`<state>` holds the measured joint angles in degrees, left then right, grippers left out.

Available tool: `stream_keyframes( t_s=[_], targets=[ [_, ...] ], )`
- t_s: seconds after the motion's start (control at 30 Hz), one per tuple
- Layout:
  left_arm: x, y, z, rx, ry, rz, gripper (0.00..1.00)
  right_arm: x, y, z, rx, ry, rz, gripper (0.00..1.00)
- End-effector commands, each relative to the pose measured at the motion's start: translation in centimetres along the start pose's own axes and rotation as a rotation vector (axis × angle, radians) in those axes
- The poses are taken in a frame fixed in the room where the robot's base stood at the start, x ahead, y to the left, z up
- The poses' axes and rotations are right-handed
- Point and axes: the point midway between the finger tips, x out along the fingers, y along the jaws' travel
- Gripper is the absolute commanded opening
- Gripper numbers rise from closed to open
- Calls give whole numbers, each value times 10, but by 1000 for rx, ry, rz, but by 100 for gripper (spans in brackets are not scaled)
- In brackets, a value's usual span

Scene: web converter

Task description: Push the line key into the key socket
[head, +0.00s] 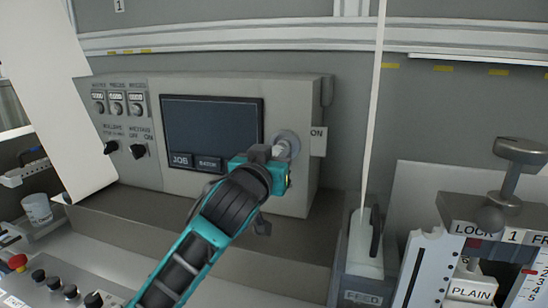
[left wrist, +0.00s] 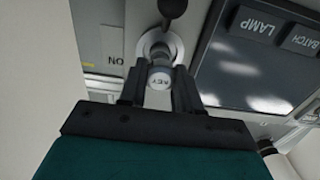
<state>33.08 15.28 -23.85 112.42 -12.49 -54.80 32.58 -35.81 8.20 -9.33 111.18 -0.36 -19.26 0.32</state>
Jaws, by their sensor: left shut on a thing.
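My left gripper also shows in the head view (head: 275,162), shut at the right side of the control panel's face. The key socket, a round metallic ring (head: 287,139), shows just beyond the gripper. In the left wrist view the socket (left wrist: 157,44) lies straight behind the key head. The key's shaft is hidden, so I cannot tell how far it is in. My right gripper is not in view.
The grey panel (head: 240,188) holds a dark screen (head: 212,128) and switches left of the socket. An ON label (head: 318,141) is right of it. A thin white web (head: 373,110) runs down to the FEED unit (head: 362,297). A clamp with LOCK markings (head: 475,232) stands at right.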

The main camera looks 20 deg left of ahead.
Motion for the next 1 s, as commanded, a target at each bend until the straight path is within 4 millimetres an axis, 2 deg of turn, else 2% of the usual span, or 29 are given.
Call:
stream_keyframes(
  t_s=[0.03,0.07,0.33,0.6,0.73,0.87,1.0],
  targets=[
    [0,0,0,0,0,0,0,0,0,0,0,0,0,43],
    [0,0,0,0,0,0,34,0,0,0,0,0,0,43],
    [0,0,0,0,0,0,60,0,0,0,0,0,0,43],
    [-1,0,0,0,-1,0,62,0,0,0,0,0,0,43],
    [-8,0,1,0,-1,0,62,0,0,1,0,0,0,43],
    [-25,0,2,-1,-1,1,62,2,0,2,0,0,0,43],
    [-53,0,2,-1,0,2,62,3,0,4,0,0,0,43]
  ],
)
